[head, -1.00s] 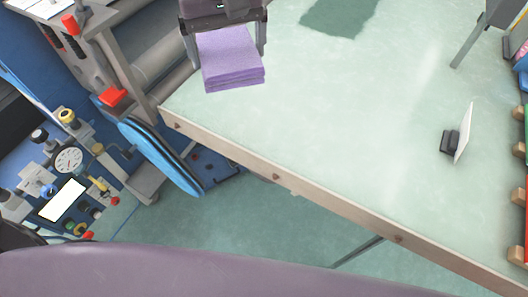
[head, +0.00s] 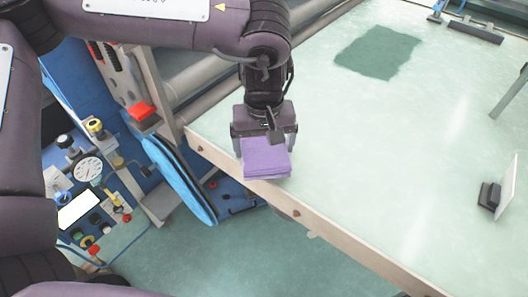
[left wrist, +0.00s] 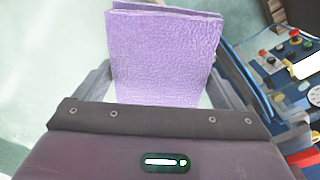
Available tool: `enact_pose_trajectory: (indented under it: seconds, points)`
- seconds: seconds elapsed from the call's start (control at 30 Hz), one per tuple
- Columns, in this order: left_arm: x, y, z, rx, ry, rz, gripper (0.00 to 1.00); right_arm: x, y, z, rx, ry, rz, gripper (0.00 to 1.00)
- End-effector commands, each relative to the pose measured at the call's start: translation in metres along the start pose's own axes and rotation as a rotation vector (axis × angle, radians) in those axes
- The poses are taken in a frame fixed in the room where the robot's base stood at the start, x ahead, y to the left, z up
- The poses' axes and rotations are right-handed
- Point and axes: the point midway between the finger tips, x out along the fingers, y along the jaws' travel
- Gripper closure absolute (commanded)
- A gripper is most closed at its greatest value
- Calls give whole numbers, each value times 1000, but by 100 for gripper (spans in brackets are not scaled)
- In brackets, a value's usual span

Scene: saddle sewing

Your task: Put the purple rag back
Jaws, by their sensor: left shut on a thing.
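The purple rag (head: 265,158) is a folded, layered square at the front left edge of the pale green table (head: 350,150). My left gripper (head: 266,145) is shut on the rag, with one finger on each side of it. In the left wrist view the rag (left wrist: 163,55) fills the space between the fingers. I cannot tell whether the rag touches the table or is just above it. A darker green square patch (head: 379,52) shows on the tabletop farther back. My right gripper is not in view.
A blue machine panel with a gauge (head: 88,170) and knobs stands left of the table. A red block (head: 142,111) sits near the table's left corner. A small white plate on a dark stand (head: 490,196) is at the right. The table's middle is clear.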

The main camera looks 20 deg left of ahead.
Motion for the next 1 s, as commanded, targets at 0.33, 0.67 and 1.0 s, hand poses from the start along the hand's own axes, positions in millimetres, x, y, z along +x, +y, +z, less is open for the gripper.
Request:
enact_pose_trajectory:
  seconds: [0.33,0.67,1.0]
  points:
    - [27,0,2,0,-1,0,39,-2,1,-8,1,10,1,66]
    - [31,0,2,0,-1,-1,5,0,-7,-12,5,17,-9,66]
    - [25,0,1,0,0,0,0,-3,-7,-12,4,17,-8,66]
